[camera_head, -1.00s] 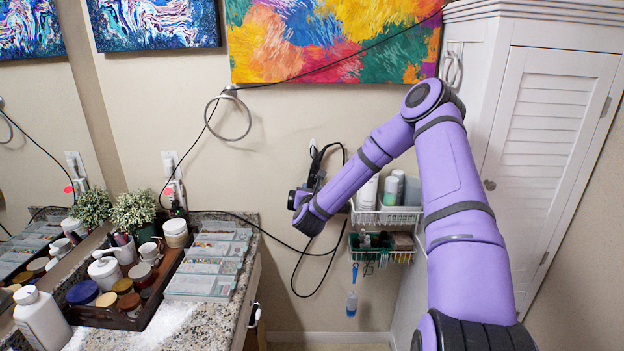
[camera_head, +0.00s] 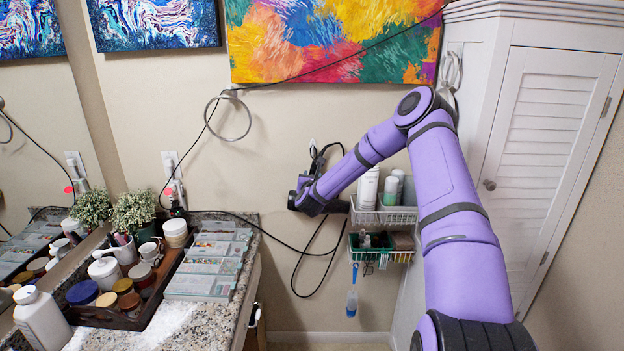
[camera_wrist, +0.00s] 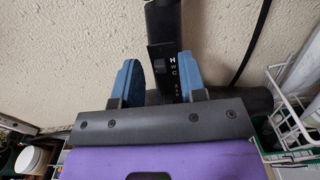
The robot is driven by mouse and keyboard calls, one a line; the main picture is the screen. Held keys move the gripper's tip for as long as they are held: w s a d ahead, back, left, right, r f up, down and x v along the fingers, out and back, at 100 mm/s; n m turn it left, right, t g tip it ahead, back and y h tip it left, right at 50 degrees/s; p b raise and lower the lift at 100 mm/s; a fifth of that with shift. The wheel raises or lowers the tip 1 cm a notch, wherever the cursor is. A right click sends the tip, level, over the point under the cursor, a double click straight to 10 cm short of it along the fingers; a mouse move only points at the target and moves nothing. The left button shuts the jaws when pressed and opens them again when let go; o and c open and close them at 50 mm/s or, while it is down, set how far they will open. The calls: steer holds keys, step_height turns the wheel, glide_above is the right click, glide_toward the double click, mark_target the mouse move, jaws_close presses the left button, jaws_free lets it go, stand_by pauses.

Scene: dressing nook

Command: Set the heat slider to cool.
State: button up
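The black hair dryer (camera_wrist: 163,22) hangs on the wall. Its dark handle stands upright in the wrist view, with a panel printed H, W, C from top to bottom. The small dark heat slider (camera_wrist: 159,67) sits left of the letters, about level with H to W; its exact setting is hard to tell. My gripper (camera_wrist: 160,72) is open, with one blue finger on each side of the panel and nothing held between them. Whether a finger touches the handle is unclear. In the head view the dryer (camera_head: 317,160) shows partly behind my wrist, and my fingers are hidden.
Wire baskets with bottles (camera_head: 385,214) hang just right of my wrist. The dryer's cord (camera_head: 300,272) loops below it. A granite counter (camera_head: 250,262) with a tray of jars stands left. A white louvred cabinet (camera_head: 540,150) is at right.

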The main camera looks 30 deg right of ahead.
jaws_close()
steer(key=shift+f, duration=0.1)
steer(key=shift+a+f, duration=0.2)
steer(key=shift+f, duration=0.85)
jaws_free()
steer(key=v, duration=1)
steer(key=shift+s+a, duration=0.2)
steer(key=shift+s, duration=0.15)
